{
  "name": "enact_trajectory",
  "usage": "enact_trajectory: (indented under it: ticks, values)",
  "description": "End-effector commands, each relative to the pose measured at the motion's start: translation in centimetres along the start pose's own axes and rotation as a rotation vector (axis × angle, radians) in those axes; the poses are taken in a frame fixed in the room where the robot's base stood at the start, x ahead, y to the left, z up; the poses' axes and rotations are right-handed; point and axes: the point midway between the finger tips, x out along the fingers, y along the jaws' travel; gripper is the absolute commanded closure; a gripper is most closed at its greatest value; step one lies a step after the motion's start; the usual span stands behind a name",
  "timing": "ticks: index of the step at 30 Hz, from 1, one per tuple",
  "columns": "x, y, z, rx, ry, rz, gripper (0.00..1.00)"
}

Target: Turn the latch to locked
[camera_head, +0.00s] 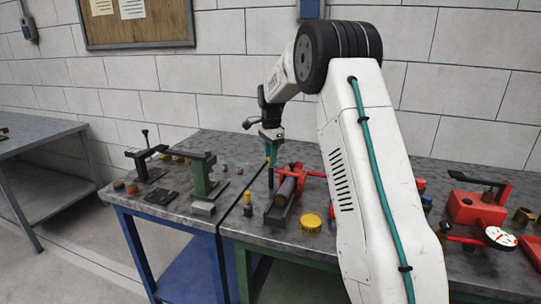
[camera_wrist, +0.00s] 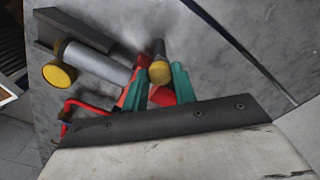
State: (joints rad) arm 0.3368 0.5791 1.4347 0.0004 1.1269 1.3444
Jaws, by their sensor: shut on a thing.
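My gripper (camera_head: 271,157) points down above the bench, over the left end of a red fixture (camera_head: 313,176). Its teal fingers (camera_wrist: 158,84) also show in the wrist view, on either side of a dark rod with a dull yellow end (camera_wrist: 160,71). The gripper is shut on this rod. Red parts of the fixture (camera_wrist: 128,96) show behind the fingers. A grey cylinder with a yellow end (camera_wrist: 96,62) lies beside it. I cannot tell for sure whether the held rod is the latch handle, nor read its locked or unlocked position.
A green stand (camera_head: 204,176) is to the left on the bench. A yellow disc (camera_head: 311,222) sits near the front edge. A red device with a dark lever (camera_head: 477,206) stands at the right. The block wall (camera_head: 220,85) is close behind the bench.

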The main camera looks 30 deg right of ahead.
Motion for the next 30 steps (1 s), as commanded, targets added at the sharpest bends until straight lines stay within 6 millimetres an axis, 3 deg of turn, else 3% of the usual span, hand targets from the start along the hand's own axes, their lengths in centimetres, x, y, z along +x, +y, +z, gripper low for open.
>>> enact_trajectory:
  ticks: [17,18,19,30]
  values:
    - [0.07,0.16,-0.14,0.029,0.001,0.005,0.96]
    - [0.07,0.16,-0.14,0.029,0.001,0.005,0.62]
    - [0.06,0.15,-0.13,0.029,0.001,0.005,0.54]
    - [-0.52,0.01,0.10,0.026,0.001,0.001,0.52]
